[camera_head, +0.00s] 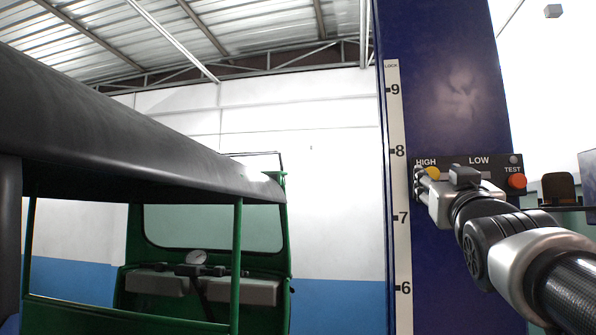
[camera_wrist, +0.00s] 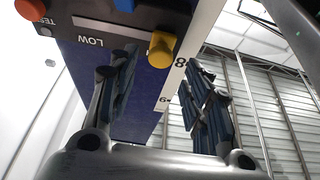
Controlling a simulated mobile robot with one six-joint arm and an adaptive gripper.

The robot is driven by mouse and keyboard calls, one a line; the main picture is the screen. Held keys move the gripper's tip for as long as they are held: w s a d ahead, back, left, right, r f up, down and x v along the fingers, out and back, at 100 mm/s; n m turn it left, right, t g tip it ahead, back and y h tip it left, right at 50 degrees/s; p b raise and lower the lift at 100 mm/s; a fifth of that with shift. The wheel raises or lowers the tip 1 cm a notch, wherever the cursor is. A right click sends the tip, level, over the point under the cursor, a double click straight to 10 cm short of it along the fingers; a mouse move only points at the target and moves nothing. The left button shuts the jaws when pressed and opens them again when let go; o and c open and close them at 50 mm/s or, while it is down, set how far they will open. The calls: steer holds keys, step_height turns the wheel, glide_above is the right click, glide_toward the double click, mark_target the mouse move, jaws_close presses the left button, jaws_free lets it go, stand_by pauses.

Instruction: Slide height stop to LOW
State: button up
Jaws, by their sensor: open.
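The height stop is a yellow knob (camera_head: 432,173) on the black panel (camera_head: 497,160) of the blue column, under the HIGH label. The LOW label is to its right. In the wrist view the yellow knob (camera_wrist: 161,51) shows between the fingertips, with LOW upside down to its left. My gripper (camera_head: 420,182) is at the HIGH end of the panel, partly covering the slot. In the wrist view my gripper (camera_wrist: 160,62) is open, one finger on each side of the knob, apart from it. I cannot tell how deep the knob is between them.
A red TEST button (camera_head: 516,181) is at the panel's right end. A white height scale (camera_head: 399,250) runs up the blue column (camera_head: 445,90) left of the panel. A green rickshaw with a black roof (camera_head: 130,130) stands at left.

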mark_target(433, 174)
steer(key=p+x, duration=0.1)
steer(key=x, duration=0.3)
steer(key=shift+w+d, duration=0.1)
steer(key=shift+w, duration=0.15)
jaws_close()
stand_by(0.4)
